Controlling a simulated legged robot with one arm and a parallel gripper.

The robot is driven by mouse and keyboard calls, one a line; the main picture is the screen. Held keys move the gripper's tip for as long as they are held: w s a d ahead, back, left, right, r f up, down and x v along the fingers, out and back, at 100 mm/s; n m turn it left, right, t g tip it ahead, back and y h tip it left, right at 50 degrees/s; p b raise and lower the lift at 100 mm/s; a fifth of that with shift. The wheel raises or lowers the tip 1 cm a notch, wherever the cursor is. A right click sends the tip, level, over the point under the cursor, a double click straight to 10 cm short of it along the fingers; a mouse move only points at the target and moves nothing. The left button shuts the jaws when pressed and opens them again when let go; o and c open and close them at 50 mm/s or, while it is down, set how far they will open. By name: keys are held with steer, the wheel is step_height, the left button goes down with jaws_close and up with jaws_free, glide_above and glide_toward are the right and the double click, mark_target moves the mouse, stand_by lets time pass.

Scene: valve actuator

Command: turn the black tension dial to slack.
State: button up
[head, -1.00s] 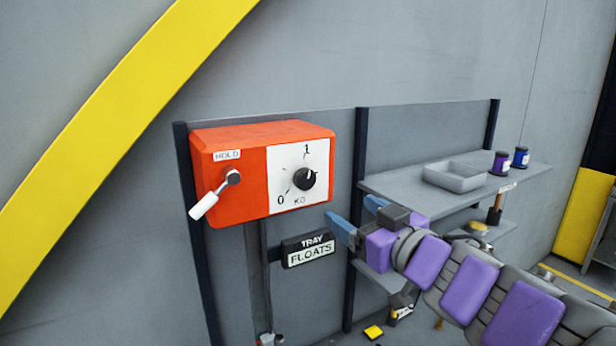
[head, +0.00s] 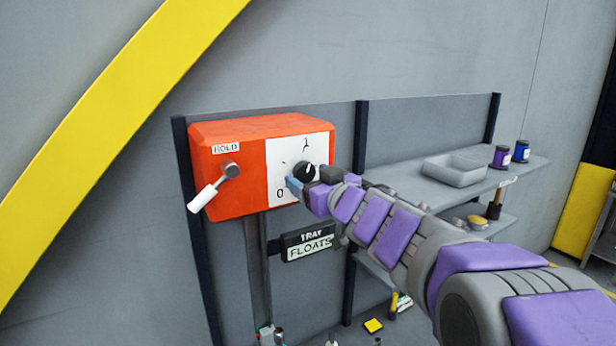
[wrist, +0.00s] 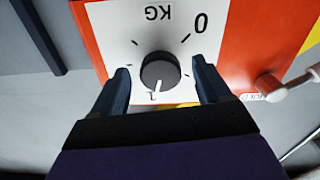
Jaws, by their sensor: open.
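The black dial (head: 304,171) is on the white face of the orange box (head: 233,143). In the wrist view the dial (wrist: 160,71) sits between the two fingers of my gripper (wrist: 162,84). The fingers are open, with a gap on each side of the dial. In this upside-down view, its white pointer mark points down, close to the 1; the 0 is at upper right. In the head view my gripper (head: 306,186) is at the dial and partly covers the white face. No slack label is readable.
A white-handled lever (head: 210,192) under a HOLD label sticks out at the box's left. A FLOATS sign (head: 308,247) hangs below.

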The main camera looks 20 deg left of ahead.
steer(key=shift+w+a+r, duration=0.1)
steer(key=shift+w+a, duration=0.2)
steer(key=shift+a, duration=0.1)
steer(key=shift+c, duration=0.2)
steer(key=c, duration=1)
